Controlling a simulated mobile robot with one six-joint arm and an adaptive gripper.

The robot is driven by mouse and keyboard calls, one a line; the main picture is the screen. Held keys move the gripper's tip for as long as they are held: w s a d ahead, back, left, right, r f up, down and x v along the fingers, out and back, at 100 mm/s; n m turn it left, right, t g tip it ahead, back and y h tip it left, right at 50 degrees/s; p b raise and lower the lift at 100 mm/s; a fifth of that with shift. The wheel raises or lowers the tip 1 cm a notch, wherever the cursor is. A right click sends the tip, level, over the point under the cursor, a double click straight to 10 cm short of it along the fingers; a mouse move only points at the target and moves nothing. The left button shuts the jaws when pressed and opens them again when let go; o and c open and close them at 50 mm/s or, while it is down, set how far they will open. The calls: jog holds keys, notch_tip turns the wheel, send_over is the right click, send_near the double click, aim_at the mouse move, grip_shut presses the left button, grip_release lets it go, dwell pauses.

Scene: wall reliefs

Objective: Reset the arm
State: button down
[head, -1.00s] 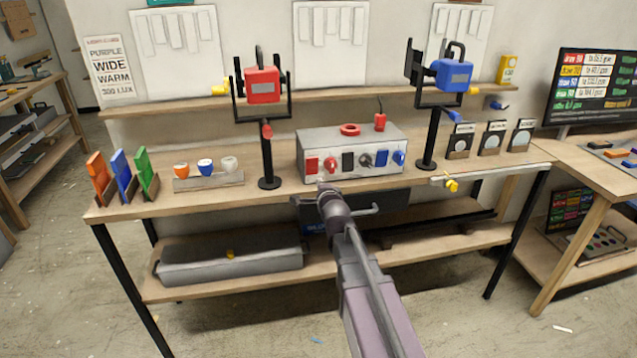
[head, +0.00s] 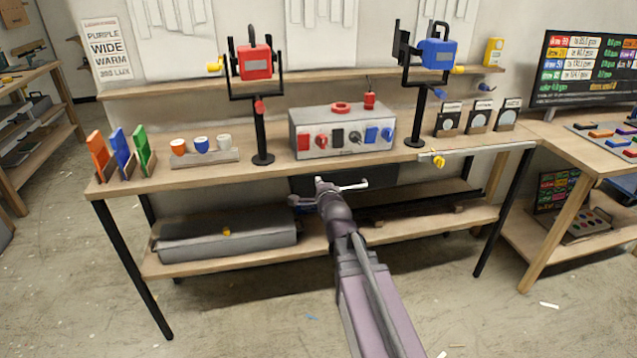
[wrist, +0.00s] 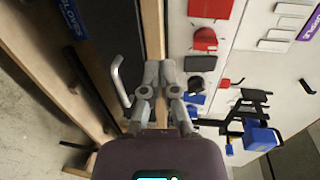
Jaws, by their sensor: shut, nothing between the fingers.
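My gripper shows in the wrist view (wrist: 167,68) with its two grey fingers together and nothing between them. In the head view my arm reaches up from the bottom toward the workbench front, its end near a dark drawer front (head: 400,172) under the bench top. A metal bar handle (head: 350,187) shows just beyond the arm's end; it also shows in the wrist view (wrist: 119,82), left of the fingers and apart from them. The fingertips are hard to make out in the head view.
On the bench top (head: 270,178) stand a grey control box (head: 345,150), a red lamp (head: 254,61) and a blue lamp (head: 437,54) on black stands. Coloured panels and cups are at left, dial cards at right. A grey case (head: 228,240) lies on the lower shelf.

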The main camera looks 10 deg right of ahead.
dwell(0.3)
jog(key=s+a+f+n+g, duration=0.3)
jog(key=s+f+n+g, duration=1.1)
jog(key=s, duration=0.4)
jog(key=s+n+g, duration=0.2)
jog(key=s+n, duration=0.2)
jog(key=s, duration=0.1)
notch_tip(320, 180, up, 13)
jog(key=p, duration=1.5)
jog(key=shift+s+d+r, duration=0.15)
jog(key=shift+d+r, duration=0.05)
